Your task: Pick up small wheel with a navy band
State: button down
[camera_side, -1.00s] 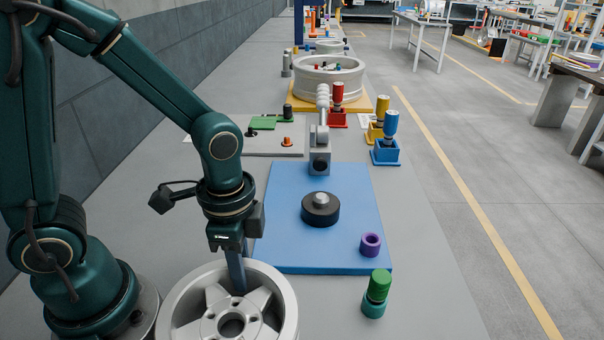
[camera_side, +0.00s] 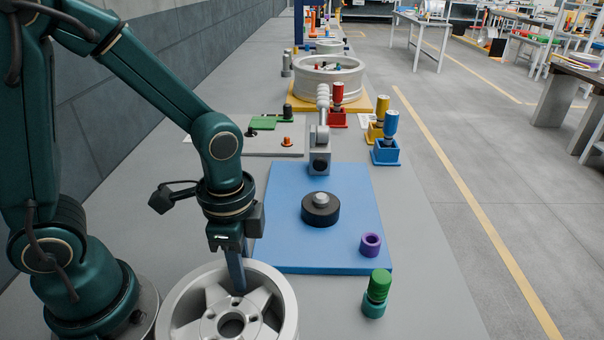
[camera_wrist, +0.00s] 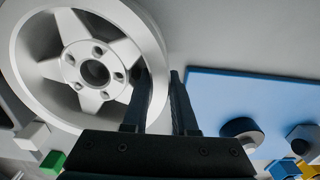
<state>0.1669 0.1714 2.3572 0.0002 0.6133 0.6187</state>
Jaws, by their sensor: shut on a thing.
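A silver five-spoke wheel (camera_side: 180,292) lies flat at the front of the table, its hub facing up. It also shows at the upper left of the wrist view (camera_wrist: 45,108). No navy band is visible on it; its lower side is hidden. My gripper (camera_side: 238,284) points down at the wheel's far edge. In the wrist view my gripper's two dark fingers (camera_wrist: 160,78) are on either side of the wheel's rim, one inside and one outside, shut on it. Whether the wheel is off the table I cannot tell.
A blue mat (camera_side: 285,240) behind the wheel bears a black disc (camera_side: 320,215) with a grey hub and a purple ring (camera_side: 370,245). A green cylinder (camera_side: 379,285) stands at right. A larger wheel (camera_side: 300,85) sits on a yellow plate farther back.

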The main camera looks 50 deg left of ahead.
jog(key=shift+r, duration=0.2)
dwell(0.5)
jog(key=shift+r, duration=3.3)
